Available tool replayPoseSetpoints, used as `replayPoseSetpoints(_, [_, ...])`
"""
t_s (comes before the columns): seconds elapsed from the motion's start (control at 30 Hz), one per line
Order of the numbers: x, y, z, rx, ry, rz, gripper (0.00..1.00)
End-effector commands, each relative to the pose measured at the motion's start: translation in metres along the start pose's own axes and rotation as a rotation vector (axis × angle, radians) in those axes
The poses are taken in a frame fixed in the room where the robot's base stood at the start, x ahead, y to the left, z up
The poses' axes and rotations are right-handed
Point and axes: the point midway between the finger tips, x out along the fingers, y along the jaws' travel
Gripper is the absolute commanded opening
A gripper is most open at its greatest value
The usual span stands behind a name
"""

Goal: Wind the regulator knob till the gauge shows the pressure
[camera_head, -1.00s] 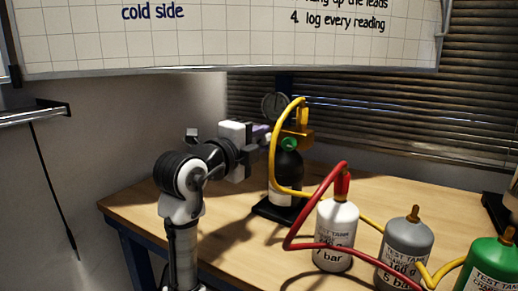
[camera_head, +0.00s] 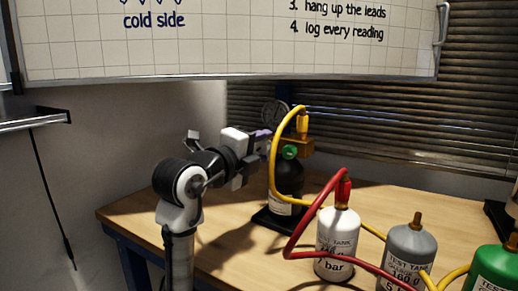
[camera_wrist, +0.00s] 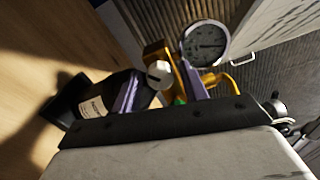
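A pale regulator knob (camera_wrist: 160,74) faces the wrist camera, in front of the brass regulator body (camera_wrist: 155,50). My gripper (camera_wrist: 162,78) has its purple fingers on either side of the knob, with a gap visible at the right finger. In the head view my gripper (camera_head: 264,142) is at the left of the regulator, its fingertips partly hidden.
The black bottle (camera_head: 288,178) under the regulator stands on a dark base on the bench (camera_head: 160,210). White (camera_head: 337,235), grey (camera_head: 408,255) and green (camera_head: 494,272) test tanks stand at front right. Red (camera_head: 305,225) and yellow (camera_head: 277,150) hoses loop close by.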

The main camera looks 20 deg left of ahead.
Motion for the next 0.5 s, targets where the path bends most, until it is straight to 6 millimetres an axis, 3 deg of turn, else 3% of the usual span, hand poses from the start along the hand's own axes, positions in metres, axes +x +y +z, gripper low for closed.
replayPoseSetpoints(0.33, [-0.001, 0.0, 0.001, -0.001, -0.002, -0.001, 0.5])
replayPoseSetpoints(0.5, [-0.019, 0.0, 0.001, -0.001, -0.004, -0.003, 0.5])
